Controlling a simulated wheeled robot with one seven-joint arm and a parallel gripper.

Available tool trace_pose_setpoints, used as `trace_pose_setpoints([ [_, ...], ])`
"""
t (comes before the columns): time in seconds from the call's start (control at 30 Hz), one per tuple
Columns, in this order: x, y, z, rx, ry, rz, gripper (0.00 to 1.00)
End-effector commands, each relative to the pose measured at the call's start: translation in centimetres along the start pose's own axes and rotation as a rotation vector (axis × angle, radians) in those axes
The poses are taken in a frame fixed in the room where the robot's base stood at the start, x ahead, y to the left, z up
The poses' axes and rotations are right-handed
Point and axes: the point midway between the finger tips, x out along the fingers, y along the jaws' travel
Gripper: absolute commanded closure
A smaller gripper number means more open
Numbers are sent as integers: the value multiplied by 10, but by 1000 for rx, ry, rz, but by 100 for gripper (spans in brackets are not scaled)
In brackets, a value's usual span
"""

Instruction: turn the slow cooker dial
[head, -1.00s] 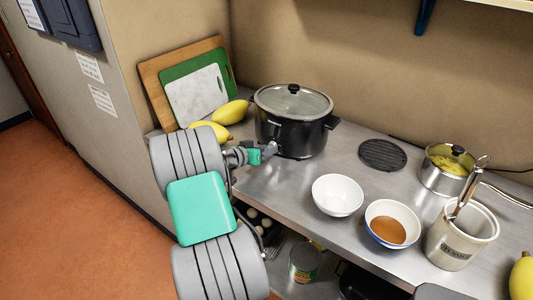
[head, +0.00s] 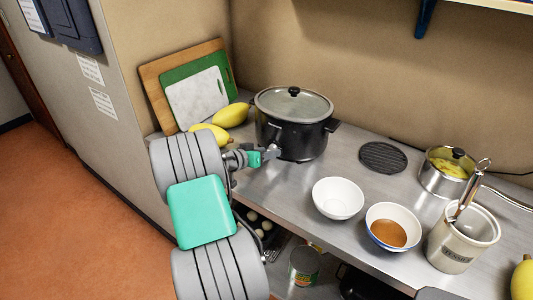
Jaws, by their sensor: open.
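The black slow cooker (head: 303,138) with a glass lid stands on the steel counter at the back. Its dial is hidden or too small to make out, low on the front near my gripper. My gripper (head: 275,152) is open at the lower left front of the cooker, with its fingertips very close to the body or touching it; I cannot tell which. Nothing shows between the fingers.
Yellow fruits (head: 231,115) and leaning cutting boards (head: 197,99) are left of the cooker. A white bowl (head: 338,198), a bowl of brown food (head: 393,216), a utensil crock (head: 462,240), a black trivet (head: 383,157) and a steel pot (head: 445,180) are to the right.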

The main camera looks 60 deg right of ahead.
Motion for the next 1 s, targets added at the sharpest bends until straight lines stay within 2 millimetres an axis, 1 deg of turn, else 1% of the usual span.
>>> trace_pose_setpoints([
  [0.07, -5, -1, 0, 0, 1, -1, 49],
  [0.13, -14, -2, 0, 0, 2, -3, 49],
  [0.3, -50, -3, 1, 0, 2, -5, 49],
  [0.43, -71, -1, 1, 0, 2, -3, 49],
  [0.57, -78, 0, 0, 1, 0, -1, 49],
  [0.9, -79, -1, 0, 0, -3, -5, 49],
  [0.97, -88, -7, 0, -7, -19, -33, 49],
  [1.0, -99, -15, 2, -17, -42, -71, 49],
])
